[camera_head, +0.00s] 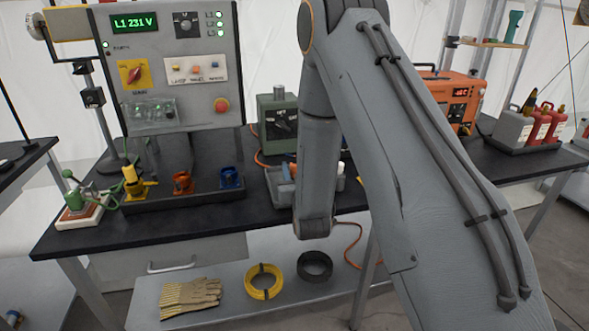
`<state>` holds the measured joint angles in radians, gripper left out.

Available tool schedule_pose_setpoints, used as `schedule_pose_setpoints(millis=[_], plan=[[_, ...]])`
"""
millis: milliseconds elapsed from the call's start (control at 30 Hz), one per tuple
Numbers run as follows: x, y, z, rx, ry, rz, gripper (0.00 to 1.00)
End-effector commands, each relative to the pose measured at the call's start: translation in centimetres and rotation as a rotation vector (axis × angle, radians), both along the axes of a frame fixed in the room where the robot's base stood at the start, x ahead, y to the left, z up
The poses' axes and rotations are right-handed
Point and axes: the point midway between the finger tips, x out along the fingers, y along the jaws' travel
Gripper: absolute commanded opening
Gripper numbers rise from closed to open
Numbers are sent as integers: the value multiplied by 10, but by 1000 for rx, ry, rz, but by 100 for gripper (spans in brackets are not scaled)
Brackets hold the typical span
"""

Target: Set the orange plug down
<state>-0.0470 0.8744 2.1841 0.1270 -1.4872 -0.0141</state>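No loose orange plug can be made out for certain. An orange holder (182,183) sits in the dark tray (190,200) on the bench, between a yellow holder (137,188) and a blue holder (230,178). A yellow plug (130,173) stands upright in the yellow holder. A small orange piece (292,169) shows at a grey bin (275,190), partly covered by my arm; I cannot tell what it is. My arm fills the middle and right of the view. My gripper does not show, so what it holds is hidden.
A control panel (170,65) stands behind the tray. A green-grey box (277,122) and an orange generator (450,98) stand farther back. Gloves (190,296) and cable coils (263,283) lie on the lower shelf.

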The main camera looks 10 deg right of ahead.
Motion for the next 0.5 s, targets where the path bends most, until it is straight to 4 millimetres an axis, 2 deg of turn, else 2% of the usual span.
schedule_pose_setpoints(millis=[400,500], plan=[[0,0,5,0,-1,0,41],[-12,1,3,0,1,0,41]])
